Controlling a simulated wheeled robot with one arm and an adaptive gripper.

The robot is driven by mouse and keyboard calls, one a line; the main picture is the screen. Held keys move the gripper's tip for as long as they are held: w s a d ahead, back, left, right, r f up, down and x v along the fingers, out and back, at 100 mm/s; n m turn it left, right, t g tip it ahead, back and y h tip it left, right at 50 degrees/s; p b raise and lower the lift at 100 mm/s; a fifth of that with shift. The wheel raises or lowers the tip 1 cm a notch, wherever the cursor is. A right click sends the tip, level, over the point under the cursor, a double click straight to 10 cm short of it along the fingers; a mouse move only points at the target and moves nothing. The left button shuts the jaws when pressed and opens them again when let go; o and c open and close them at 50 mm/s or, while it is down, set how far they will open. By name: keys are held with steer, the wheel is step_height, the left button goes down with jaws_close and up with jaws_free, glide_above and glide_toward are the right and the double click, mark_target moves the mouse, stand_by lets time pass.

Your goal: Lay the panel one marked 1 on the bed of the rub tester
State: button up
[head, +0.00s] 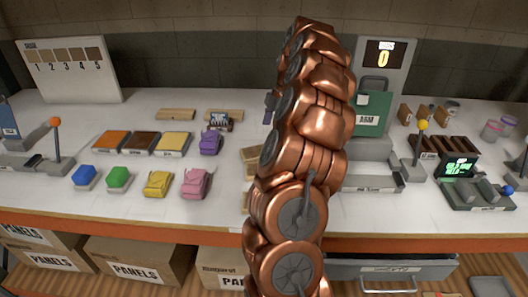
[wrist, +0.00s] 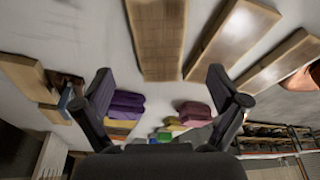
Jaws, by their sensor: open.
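My gripper (wrist: 160,76) is open in the wrist view, with nothing between its two dark fingers. Several flat wooden panels show there: one panel (wrist: 157,38) lies ahead of the gap between the fingers, with another panel (wrist: 232,36) to its right and a third (wrist: 278,72) farther right. I can read no number on them, so I cannot tell which is panel 1. In the head view my copper arm hides the gripper and partly covers pale panels (head: 250,156). A grey device with a flat base (head: 372,184) stands right of the arm; I cannot tell whether it is the rub tester.
A lever device (head: 40,160) stands at the left, and another with a yellow knob (head: 422,125) at the right. A board numbered 1 to 5 (head: 69,68) stands behind. Boxes (head: 140,260) sit below.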

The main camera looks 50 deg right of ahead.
mark_target(250, 153)
steer(key=shift+a+p+x, duration=0.25)
steer(key=shift+p+x, duration=0.45)
steer(key=shift+x, duration=1)
steer(key=shift+p+x, duration=0.35)
steer(key=shift+x, duration=0.95)
steer(key=shift+w, duration=0.1)
steer(key=c, duration=1.4)
steer(key=shift+r, duration=0.15)
